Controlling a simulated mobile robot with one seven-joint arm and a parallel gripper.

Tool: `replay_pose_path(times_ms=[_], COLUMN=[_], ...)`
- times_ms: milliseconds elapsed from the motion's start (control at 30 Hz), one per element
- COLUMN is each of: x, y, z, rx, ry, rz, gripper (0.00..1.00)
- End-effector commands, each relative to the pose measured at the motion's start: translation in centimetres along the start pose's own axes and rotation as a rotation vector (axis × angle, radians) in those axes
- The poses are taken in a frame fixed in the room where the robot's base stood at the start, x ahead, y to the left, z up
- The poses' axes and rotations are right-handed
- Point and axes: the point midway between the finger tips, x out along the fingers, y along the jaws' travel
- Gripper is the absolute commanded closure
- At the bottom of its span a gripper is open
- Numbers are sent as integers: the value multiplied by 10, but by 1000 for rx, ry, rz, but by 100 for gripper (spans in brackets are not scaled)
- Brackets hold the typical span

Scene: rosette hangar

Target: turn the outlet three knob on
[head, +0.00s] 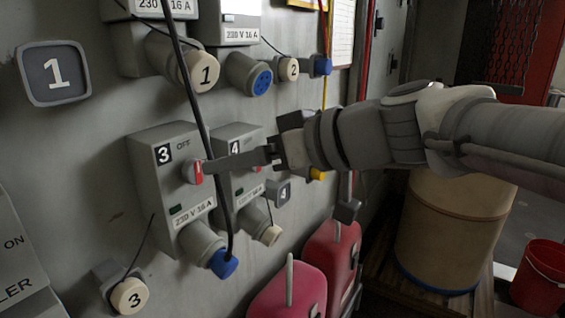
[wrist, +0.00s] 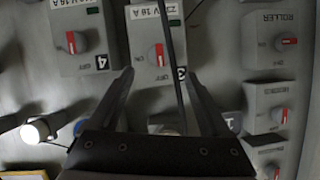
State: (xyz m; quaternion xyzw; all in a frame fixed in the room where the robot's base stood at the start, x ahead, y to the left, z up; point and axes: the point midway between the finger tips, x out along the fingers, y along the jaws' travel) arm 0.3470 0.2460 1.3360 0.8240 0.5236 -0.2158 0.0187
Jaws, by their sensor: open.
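The outlet three box (head: 146,160) is grey, with a "3" label and "OFF" printed at its top. Its knob (head: 193,171) has a red stripe that stands roughly upright, toward the OFF side. In the wrist view the picture is upside down and the knob (wrist: 157,54) shows just ahead, between the fingertips. My gripper (head: 208,166) reaches in from the right with its fingertips close to the knob; it also shows in the wrist view (wrist: 157,73), spread with nothing between the fingers. Whether a finger touches the knob I cannot tell.
A black cable (head: 190,85) hangs across the outlet three box to a blue plug (head: 223,264); it passes close to my fingers. The outlet four box (head: 237,134) stands to the right. Red canisters (head: 292,297) and a barrel (head: 448,225) stand below and right.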

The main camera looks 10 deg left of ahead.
Motion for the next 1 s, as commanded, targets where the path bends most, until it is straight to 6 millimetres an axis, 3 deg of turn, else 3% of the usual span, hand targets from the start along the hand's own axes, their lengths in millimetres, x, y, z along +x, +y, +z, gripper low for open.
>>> replay_pose_path(times_ms=[200, 400, 833, 1000], x=[47, 73, 82, 82], y=[0, 0, 0, 0], z=[0, 0, 0, 0], rx=[1, 1, 0, 0], ry=[-3, -1, 0, 0], rz=[-4, -1, 0, 0], gripper=[19, 19, 19, 49])
